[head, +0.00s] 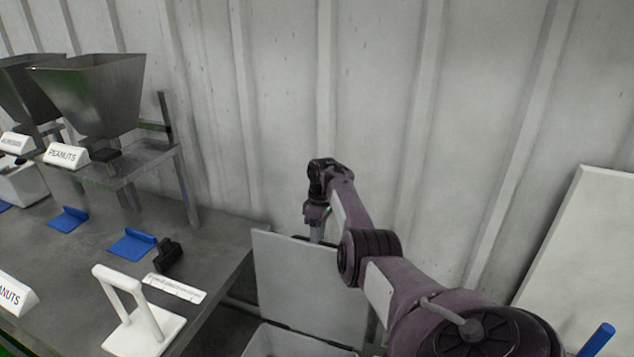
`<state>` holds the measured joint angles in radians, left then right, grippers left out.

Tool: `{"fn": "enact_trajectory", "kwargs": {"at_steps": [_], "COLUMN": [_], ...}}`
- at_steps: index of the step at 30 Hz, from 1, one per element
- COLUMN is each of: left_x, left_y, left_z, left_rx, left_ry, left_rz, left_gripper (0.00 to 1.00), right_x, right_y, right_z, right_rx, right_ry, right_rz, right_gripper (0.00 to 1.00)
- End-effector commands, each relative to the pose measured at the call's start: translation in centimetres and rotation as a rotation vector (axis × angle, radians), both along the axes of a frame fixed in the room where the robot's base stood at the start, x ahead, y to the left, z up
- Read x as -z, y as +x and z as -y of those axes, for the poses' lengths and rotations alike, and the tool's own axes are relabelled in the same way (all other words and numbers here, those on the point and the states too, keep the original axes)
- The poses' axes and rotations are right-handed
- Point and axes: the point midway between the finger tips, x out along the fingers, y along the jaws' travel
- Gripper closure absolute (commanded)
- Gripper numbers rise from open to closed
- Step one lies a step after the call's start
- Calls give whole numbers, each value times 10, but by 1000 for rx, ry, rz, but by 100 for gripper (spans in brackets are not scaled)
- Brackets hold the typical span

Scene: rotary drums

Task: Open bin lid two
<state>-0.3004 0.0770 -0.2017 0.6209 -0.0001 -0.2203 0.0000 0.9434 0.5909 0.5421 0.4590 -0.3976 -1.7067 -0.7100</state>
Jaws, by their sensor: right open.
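A pale grey bin lid (305,285) stands upright, hinged open above a bin (285,345) at the bottom centre; only the bin's top shows. I see no number on it, so I cannot tell whether it is lid two. My right arm reaches in from the lower right. My right gripper (317,228) is at the lid's top edge, pointing down, with its fingertips partly hidden behind the lid. It is open and holds nothing that I can see; whether it touches the lid is unclear. My left gripper is not in view.
A grey table (95,255) on the left carries a white handled stand (140,315), blue scoops (132,243) and a black object (168,255). Metal hoppers (95,90) stand behind. A large pale panel (590,260) is at the right. A corrugated wall (400,90) closes the back.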

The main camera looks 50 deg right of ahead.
Motion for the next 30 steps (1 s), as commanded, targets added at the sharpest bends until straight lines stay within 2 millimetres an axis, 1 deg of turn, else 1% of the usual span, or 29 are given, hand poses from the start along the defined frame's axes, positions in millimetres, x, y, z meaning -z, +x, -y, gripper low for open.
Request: {"fn": "enact_trajectory", "kwargs": {"at_steps": [3,6,9,13,27,30], "left_x": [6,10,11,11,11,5], "left_y": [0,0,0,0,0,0], "left_z": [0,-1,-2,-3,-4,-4], "left_rx": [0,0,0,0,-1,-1], "left_ry": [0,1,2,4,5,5], "left_rz": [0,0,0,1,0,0], "left_gripper": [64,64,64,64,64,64], "right_x": [-19,-32,-40,-43,-43,-49], "right_y": [3,4,5,5,5,5], "right_z": [4,6,7,8,8,8], "right_rx": [-1,-3,-3,-3,-3,-3], "right_ry": [-1,1,1,1,2,2], "right_rz": [4,2,1,-2,-1,-1], "right_gripper": [57,57,57,57,57,57]}}
